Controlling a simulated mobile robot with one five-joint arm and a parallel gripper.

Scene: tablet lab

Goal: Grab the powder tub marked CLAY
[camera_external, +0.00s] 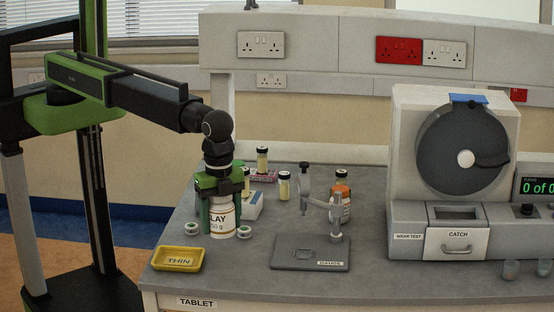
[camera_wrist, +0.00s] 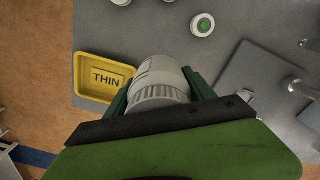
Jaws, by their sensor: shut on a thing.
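The powder tub (camera_external: 222,220) is white, with "LAY" and part of a weight readable on its label in the external view. My gripper (camera_external: 221,200) points down over it with its green fingers on both sides of the tub, shut on it. In the wrist view the tub (camera_wrist: 158,82) shows between the fingers of my gripper (camera_wrist: 158,95), its ribbed grey-white lid nearest the camera. The tub looks upright. I cannot tell whether its base touches the bench.
A yellow tray marked THIN (camera_external: 178,259) lies at the bench's front left. Small white round items with green centres (camera_external: 244,232) stand beside the tub. A grey gauge stand (camera_external: 310,254) is to the right. Vials (camera_external: 284,186) and an orange-labelled bottle (camera_external: 342,192) stand behind.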

